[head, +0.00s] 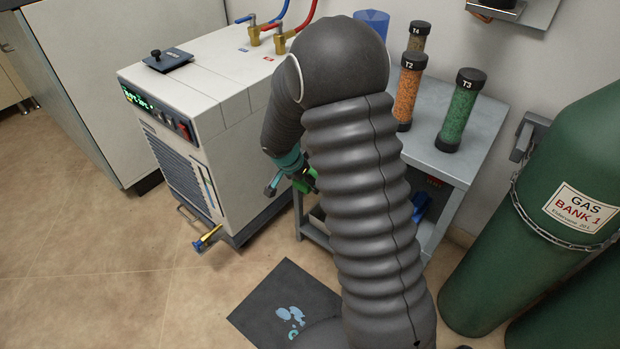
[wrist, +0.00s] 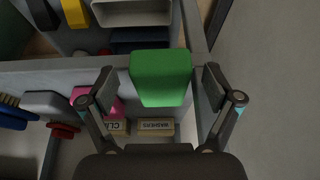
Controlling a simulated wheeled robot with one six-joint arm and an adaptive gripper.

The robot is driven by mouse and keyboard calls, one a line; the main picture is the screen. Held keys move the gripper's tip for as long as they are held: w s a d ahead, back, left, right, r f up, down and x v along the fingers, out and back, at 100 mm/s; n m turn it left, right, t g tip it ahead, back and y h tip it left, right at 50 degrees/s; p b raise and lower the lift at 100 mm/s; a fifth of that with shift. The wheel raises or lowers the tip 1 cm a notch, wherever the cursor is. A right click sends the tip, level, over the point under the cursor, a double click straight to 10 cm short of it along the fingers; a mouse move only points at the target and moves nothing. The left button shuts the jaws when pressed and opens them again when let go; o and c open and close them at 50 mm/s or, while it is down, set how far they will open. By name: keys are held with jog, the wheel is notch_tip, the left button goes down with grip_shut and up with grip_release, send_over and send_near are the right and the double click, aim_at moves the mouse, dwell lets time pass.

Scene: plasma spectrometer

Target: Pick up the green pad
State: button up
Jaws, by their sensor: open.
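The green pad (wrist: 161,78) is a bright green block in the middle of the wrist view. It lies between the two fingers of my gripper (wrist: 159,88), with a gap on each side. The fingers are open and do not touch it. In the head view my gripper (head: 290,181) is largely hidden behind my arm, low beside the bench. A bit of green shows near it there, too small to tell what it is.
Labelled boxes, one reading WASHERS (wrist: 156,127), and a pink item (wrist: 113,108) lie near the pad. A grey wall or panel fills the right of the wrist view. The head view shows a white chiller (head: 205,120), tubes on a grey bench (head: 475,145) and green gas cylinders (head: 540,215).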

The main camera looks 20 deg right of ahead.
jog(key=shift+a+r, duration=0.15)
jog(key=c, duration=1)
jog(key=shift+s+r, duration=0.1)
